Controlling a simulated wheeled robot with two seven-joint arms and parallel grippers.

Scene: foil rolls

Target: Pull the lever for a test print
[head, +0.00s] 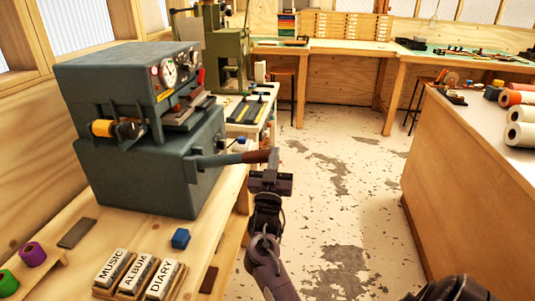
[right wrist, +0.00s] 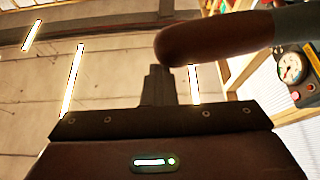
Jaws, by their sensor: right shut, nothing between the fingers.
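The blue-grey press (head: 140,125) stands on the wooden bench at left, with a dial and a red-handled part on its upper front. Its lever (head: 225,160) sticks out to the right, roughly level, ending in a brown grip (head: 257,156). My right gripper (head: 273,160) is shut and empty, upright at the free end of the grip. In the right wrist view the brown grip (right wrist: 215,40) crosses above the closed fingers (right wrist: 158,85), close to their tips. I cannot tell whether they touch. My left gripper is not in view.
A counter with foil rolls (head: 520,113) stands at right. The floor between (head: 340,180) is open.

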